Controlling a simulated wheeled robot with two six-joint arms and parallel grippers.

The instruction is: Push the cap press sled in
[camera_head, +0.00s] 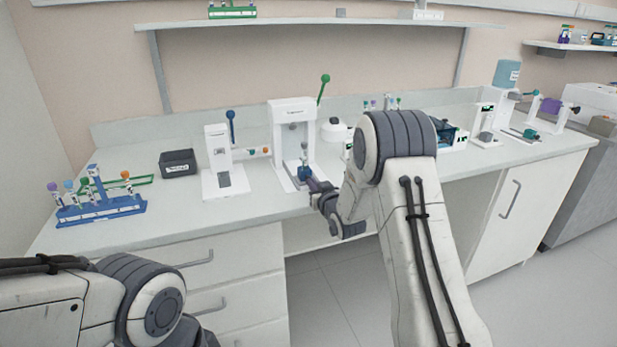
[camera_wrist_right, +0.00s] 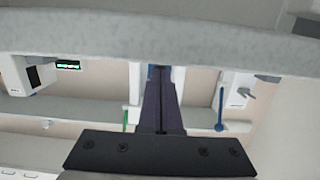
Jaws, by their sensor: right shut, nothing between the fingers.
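The white cap press (camera_head: 292,118) stands on the bench with a green lever (camera_head: 323,88) raised at its right. Its blue sled (camera_head: 304,173) sits low at the front of the press, with a small tube standing in it. My right gripper (camera_head: 313,186) is shut and empty, close in front of the sled at the bench's front edge. Whether it touches the sled I cannot tell. In the right wrist view the shut fingers (camera_wrist_right: 160,100) point at a blue part (camera_wrist_right: 156,72), mostly hidden behind them. My left gripper is out of view.
A white device with a blue lever (camera_head: 217,160) stands left of the press. A black box (camera_head: 178,162) and a blue tube rack (camera_head: 100,207) are further left. My right arm hides part of the bench right of the press. More devices stand at the right.

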